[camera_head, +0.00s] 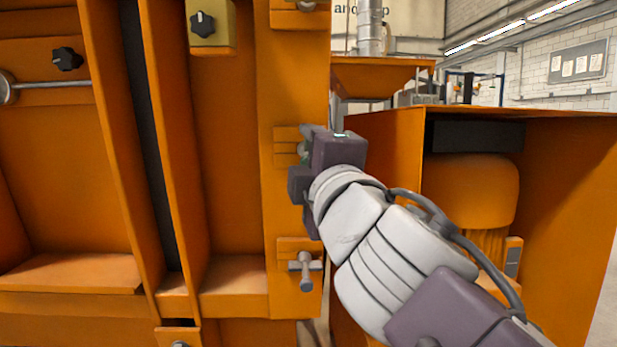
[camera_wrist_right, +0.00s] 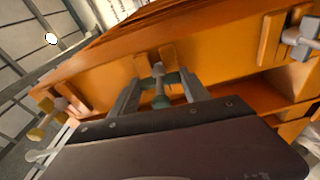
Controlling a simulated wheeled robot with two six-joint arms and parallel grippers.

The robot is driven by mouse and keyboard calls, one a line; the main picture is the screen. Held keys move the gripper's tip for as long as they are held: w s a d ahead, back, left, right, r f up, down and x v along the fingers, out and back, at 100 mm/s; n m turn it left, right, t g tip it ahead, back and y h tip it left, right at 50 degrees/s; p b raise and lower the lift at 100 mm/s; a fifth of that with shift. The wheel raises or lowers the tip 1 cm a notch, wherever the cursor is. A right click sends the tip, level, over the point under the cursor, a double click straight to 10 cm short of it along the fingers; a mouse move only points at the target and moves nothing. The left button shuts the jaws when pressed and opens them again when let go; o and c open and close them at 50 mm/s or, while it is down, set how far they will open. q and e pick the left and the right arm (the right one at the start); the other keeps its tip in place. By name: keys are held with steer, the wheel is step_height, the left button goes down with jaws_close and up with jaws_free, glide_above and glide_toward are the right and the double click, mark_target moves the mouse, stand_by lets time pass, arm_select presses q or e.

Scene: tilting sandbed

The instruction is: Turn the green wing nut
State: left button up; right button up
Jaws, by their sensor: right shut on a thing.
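The green wing nut (camera_wrist_right: 160,100) sits on a bolt at the edge of the orange frame, and it shows between my right fingers in the right wrist view. My right gripper (camera_wrist_right: 158,92) is shut on it, with one grey finger on each side. In the head view my right gripper (camera_head: 306,150) is at the frame's right upright, and its dark body hides most of the nut. My left gripper is not in view.
A grey T-shaped fastener (camera_head: 305,270) stands out from the upright below my gripper. Black knobs (camera_head: 203,24) (camera_head: 67,59) are on the orange machine at upper left. An orange cabinet (camera_head: 385,145) stands to the right. The wrist view shows a yellow-tipped fastener (camera_wrist_right: 40,132) at left.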

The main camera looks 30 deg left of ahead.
steer(key=m+b, duration=0.2)
steer(key=m, duration=0.1)
steer(key=m+b, duration=0.1)
steer(key=shift+f+m+t+b, duration=0.3)
steer(key=shift+f+m+t, duration=0.05)
steer(key=shift+m+t, duration=0.05)
steer(key=m+b, duration=0.2)
steer(key=m, duration=0.2)
steer(key=shift+a+t, duration=0.1)
steer(key=shift+t, duration=0.3)
steer(key=m+t+b, duration=0.1)
steer(key=m, duration=0.3)
steer(key=shift+r+h, duration=0.1)
steer(key=shift+h, duration=0.3)
steer(key=shift+m+t+h, duration=0.4)
steer(key=shift+m, duration=2.3)
steer(key=o, duration=1.4)
steer(key=shift+r, duration=0.1)
steer(key=shift+s, duration=0.1)
